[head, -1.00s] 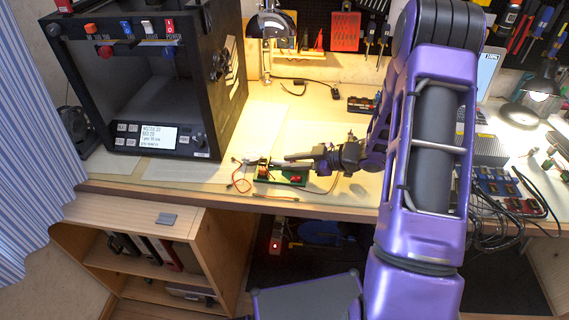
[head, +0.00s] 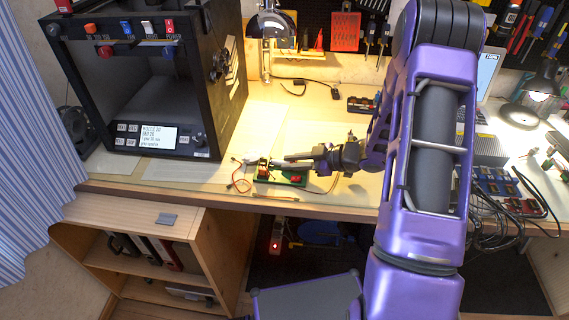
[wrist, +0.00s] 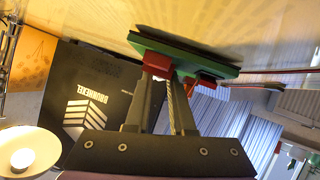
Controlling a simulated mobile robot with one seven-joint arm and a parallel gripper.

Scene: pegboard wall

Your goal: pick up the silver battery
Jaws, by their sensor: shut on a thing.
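I cannot make out a silver battery in either view. My gripper (head: 278,163) reaches left over the front of the workbench, at a small green board (head: 268,182) with red parts. In the wrist view my gripper (wrist: 160,75) has its two fingers close together on a red block (wrist: 158,62) at the edge of the green board (wrist: 185,54). A second red part (wrist: 205,81) is beside it on the board. The fingers hide some of the red block. A red part (head: 296,179) also shows on the board's right end in the head view.
A black 3D printer (head: 150,90) stands on the left of the workbench (head: 185,172). Red and dark wires (head: 240,184) lie left of the board. Circuit boards and cables (head: 505,190) crowd the right. The bench between printer and arm is mostly clear.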

